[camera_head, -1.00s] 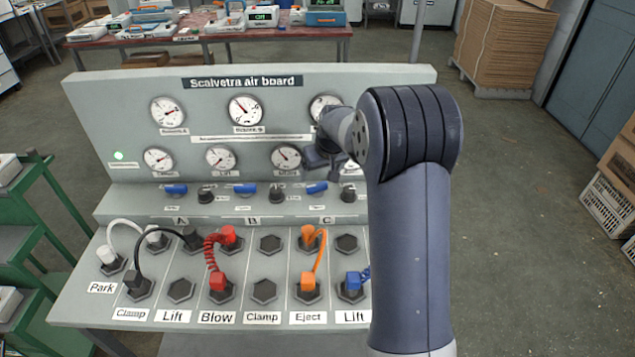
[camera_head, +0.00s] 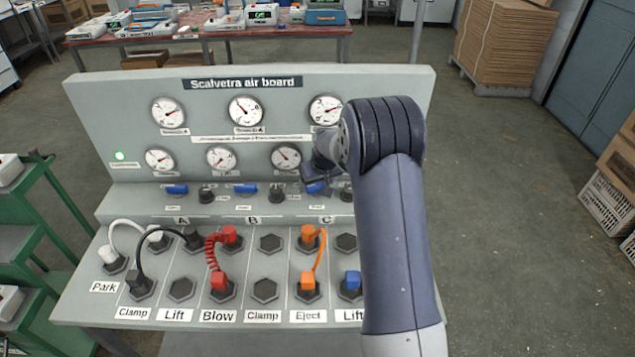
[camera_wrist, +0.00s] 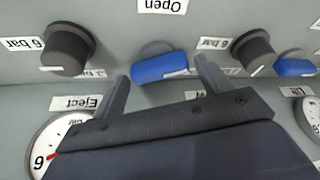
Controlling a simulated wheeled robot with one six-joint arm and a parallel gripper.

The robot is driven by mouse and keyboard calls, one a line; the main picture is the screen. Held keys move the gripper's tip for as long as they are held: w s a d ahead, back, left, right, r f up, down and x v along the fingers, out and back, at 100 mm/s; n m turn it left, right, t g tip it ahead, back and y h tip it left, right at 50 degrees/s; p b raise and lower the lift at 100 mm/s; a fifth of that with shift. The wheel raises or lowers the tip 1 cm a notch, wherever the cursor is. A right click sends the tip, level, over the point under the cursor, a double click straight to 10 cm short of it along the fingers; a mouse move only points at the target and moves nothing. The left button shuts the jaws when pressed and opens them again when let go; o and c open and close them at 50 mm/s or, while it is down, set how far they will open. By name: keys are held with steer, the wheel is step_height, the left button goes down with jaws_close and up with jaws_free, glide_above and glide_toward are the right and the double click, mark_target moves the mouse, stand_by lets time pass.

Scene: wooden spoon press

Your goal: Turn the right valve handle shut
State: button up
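The right valve handle, a short blue lever, shows at the lower right of the board in the head view (camera_head: 315,188), partly covered by my gripper. In the wrist view the blue handle (camera_wrist: 160,68) lies crosswise below the "Open" label. My gripper (camera_wrist: 163,75) is open, with one dark finger toward each end of the handle. The handle shows between the fingertips, and I cannot tell whether they touch it. In the head view my gripper (camera_head: 316,173) is small and partly hidden by my wrist.
Black knobs flank the handle, one on the left (camera_wrist: 68,48) and one on the right (camera_wrist: 253,50) in the wrist view. The middle blue handle (camera_head: 245,188) is farther left in the head view. Gauges (camera_head: 286,157) sit above; coloured hoses (camera_head: 317,262) plug in below.

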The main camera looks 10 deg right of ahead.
steer(key=c, duration=0.7)
steer(key=shift+a+f+m+h+b, duration=0.1)
steer(key=shift+m+h+b, duration=0.7)
steer(key=shift+m, duration=1.1)
steer(key=shift+m+b, duration=0.3)
steer(key=shift+m, duration=0.1)
steer(key=o, duration=1)
steer(key=b+v, duration=0.1)
steer(key=v, duration=1)
steer(key=shift+w+a, duration=0.1)
